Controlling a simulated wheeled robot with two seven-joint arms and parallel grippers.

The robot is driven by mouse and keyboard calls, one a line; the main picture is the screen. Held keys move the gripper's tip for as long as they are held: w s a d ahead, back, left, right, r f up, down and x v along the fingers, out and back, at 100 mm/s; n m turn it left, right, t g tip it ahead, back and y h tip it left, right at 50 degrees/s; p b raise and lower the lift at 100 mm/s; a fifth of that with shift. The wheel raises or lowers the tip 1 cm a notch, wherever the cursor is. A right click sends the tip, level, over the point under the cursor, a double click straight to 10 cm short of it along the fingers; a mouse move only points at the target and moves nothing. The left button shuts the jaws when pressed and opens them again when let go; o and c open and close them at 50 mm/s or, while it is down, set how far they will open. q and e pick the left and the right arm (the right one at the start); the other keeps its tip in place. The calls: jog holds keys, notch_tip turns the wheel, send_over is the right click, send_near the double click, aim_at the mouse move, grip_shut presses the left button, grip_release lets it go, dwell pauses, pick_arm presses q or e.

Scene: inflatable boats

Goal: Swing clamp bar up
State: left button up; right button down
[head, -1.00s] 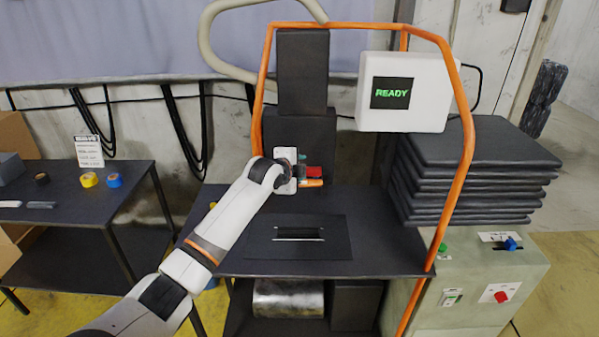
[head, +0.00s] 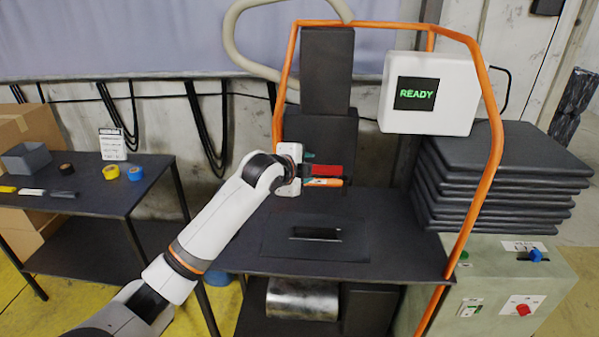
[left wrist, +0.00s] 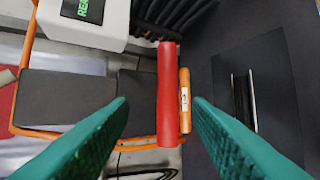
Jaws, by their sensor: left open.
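A red bar (head: 327,170) stands out at the front of the press, above the dark bench top; I take it for the clamp bar's grip. In the left wrist view the red bar (left wrist: 171,95) runs up and down the picture, between the two teal fingers. Just beside it is a thinner orange bar with a small white label (left wrist: 184,100), which also shows under the red one in the head view (head: 325,183). My left gripper (left wrist: 161,103) is open, with its fingers spread to either side of the bars. Its fingers are partly hidden in the head view. My right gripper is out of view.
An orange tube frame (head: 490,175) surrounds the press, and a white box with a READY screen (head: 428,93) hangs at its right. Stacked dark slabs (head: 500,170) stand right. A plate with a slot (head: 315,245) lies on the bench top. A side table (head: 85,190) is left.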

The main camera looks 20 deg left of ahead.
pick_arm(q)
jog(key=shift+b+v, duration=0.3)
jog(key=shift+v, duration=1.55)
dwell(1.1)
